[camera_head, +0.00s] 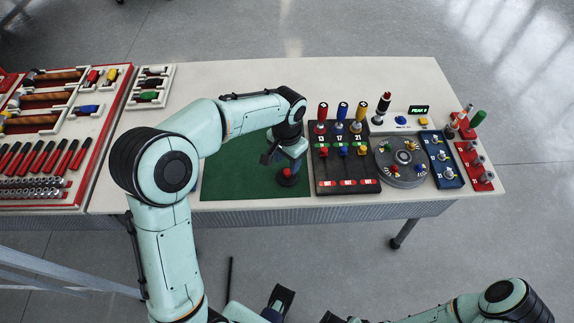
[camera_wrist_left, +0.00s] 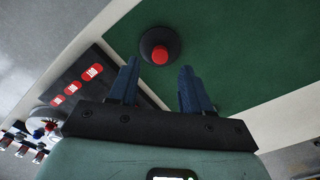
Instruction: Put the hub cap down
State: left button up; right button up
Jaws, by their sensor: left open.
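The hub cap is a small dark disc with a red knob on top (camera_head: 287,176). It sits on the green mat (camera_head: 225,180), near the mat's right front part. It also shows in the left wrist view (camera_wrist_left: 160,52), just beyond the fingertips. My left gripper (camera_head: 284,161) points down at the hub cap. In the left wrist view its two blue fingers (camera_wrist_left: 158,72) are apart, with nothing held between them. The gap between fingertips and cap is hard to judge.
Right of the mat stands a black panel (camera_head: 345,187) with colored-handled tools. Beyond it are a round grey plate (camera_head: 401,169), a blue block (camera_head: 440,160) and a red rack (camera_head: 476,166). Tool trays (camera_head: 95,120) fill the left side. The mat's left part is clear.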

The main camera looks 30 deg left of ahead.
aim_at(287, 171)
pick_arm(q)
notch_tip(287, 171, up, 8)
jog(key=shift+p, duration=0.45)
jog(key=shift+f, duration=0.15)
